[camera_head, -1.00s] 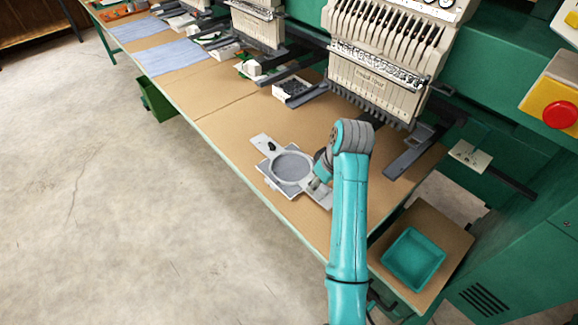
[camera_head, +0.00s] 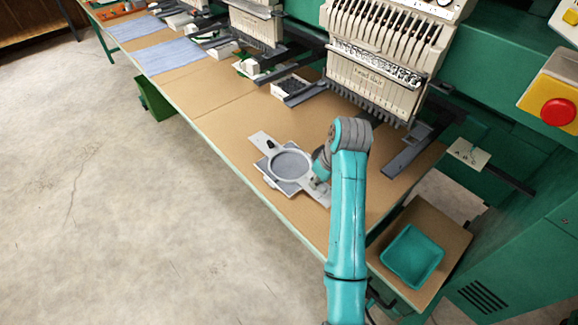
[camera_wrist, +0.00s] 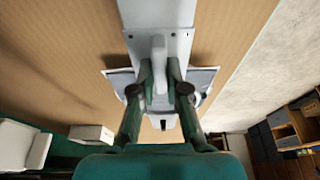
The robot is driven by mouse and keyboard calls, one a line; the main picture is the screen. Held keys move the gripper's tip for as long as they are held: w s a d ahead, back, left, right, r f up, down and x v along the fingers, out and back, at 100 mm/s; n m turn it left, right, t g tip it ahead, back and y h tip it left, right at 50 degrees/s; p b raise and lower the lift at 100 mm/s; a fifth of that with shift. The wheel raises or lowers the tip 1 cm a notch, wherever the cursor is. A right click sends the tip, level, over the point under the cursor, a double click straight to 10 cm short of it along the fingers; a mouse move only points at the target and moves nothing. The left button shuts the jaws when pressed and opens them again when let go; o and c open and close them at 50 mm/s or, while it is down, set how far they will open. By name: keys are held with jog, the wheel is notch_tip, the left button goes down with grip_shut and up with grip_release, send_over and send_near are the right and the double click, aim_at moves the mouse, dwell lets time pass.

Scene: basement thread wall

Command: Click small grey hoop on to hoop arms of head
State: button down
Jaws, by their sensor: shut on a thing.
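The small grey hoop (camera_head: 291,163) is a round frame with grey cloth in it and flat light-grey brackets on two sides. It is by the front edge of the brown table, in front of the nearest embroidery head (camera_head: 372,77). My gripper (camera_head: 318,182) is at the hoop's near right bracket. In the wrist view my gripper (camera_wrist: 160,82) is shut on a raised grip of the hoop's bracket (camera_wrist: 158,15), a finger on each side. The hoop's ring is mostly hidden there. The dark hoop arms (camera_head: 408,152) extend from under the head, apart from the hoop.
A teal tray (camera_head: 412,256) stands on a lower shelf at the right. A red button on a yellow box (camera_head: 558,112) is at the far right. Other machine heads and blue cloths (camera_head: 170,56) are further left. Brown table around the hoop is bare.

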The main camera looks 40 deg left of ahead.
jog(key=shift+r, duration=1.85)
